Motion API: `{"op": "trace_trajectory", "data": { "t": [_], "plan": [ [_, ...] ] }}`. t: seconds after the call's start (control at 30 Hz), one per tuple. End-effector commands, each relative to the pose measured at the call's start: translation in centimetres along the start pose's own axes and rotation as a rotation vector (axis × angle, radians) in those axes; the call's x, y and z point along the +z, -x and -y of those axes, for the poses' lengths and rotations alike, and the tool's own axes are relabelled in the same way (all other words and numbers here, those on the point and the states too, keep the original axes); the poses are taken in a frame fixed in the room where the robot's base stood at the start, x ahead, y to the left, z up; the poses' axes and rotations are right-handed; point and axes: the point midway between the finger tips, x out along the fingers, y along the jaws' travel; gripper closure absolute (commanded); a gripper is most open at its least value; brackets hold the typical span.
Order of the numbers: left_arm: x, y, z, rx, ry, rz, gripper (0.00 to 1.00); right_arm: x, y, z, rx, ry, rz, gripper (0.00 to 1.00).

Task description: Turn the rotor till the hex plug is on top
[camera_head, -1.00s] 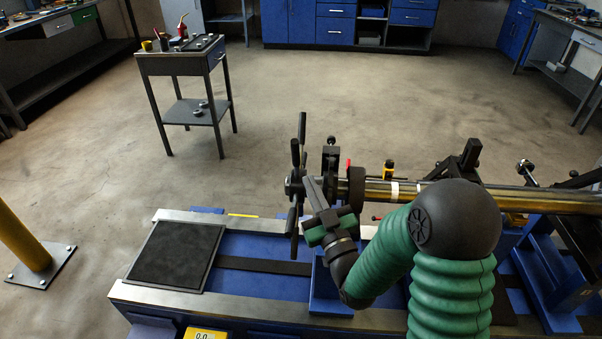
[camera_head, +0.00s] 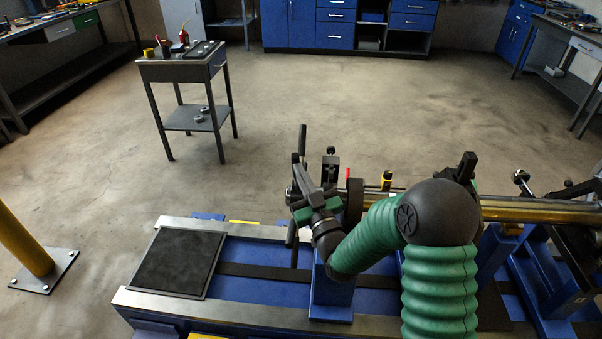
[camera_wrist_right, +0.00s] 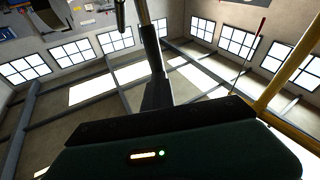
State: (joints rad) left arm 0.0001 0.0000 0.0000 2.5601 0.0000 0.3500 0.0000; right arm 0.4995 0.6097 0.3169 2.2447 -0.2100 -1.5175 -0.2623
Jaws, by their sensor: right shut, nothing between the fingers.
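The rotor is a long metal shaft (camera_head: 540,211) lying across the blue stand, with a dark disc (camera_head: 354,199) and a spoked hub at its left end. One dark spoke (camera_head: 303,140) points up and another (camera_head: 291,234) points down. I cannot make out the hex plug. My right gripper (camera_head: 299,168) is shut and empty, its fingers over the front of the hub and hiding much of it. I cannot tell whether they touch a spoke. Dark fingers (camera_wrist_right: 153,60) rise from the gripper body in the right wrist view. My left gripper is not in view.
A black mat (camera_head: 178,264) lies on the stand's left end, with free room above it. A blue support block (camera_head: 332,290) stands under my right wrist. A small table (camera_head: 183,68) stands behind on the floor. A yellow post (camera_head: 22,240) stands at the left.

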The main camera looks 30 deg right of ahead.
Motion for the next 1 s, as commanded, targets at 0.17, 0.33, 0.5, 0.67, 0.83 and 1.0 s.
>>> {"op": "trace_trajectory", "data": {
  "t": [0.17, 0.33, 0.5, 0.67, 0.83, 1.0],
  "plan": [
    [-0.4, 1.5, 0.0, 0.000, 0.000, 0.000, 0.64, -0.7, -1.0, -0.6, 0.005, -0.016, 0.031, 1.00],
    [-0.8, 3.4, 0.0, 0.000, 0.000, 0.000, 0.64, -1.1, -2.3, -1.2, 0.005, -0.043, 0.088, 1.00],
    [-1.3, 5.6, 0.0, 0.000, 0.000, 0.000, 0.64, -1.2, -3.8, -2.0, 0.004, -0.080, 0.162, 1.00],
    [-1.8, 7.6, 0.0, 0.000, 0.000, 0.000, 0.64, -1.1, -5.2, -2.7, 0.004, -0.115, 0.233, 1.00],
    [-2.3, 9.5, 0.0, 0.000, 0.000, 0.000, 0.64, -0.8, -6.7, -3.5, 0.004, -0.154, 0.311, 1.00],
    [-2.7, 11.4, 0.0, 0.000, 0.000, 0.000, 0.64, -0.4, -8.2, -4.2, 0.003, -0.192, 0.388, 1.00]
  ]
}}
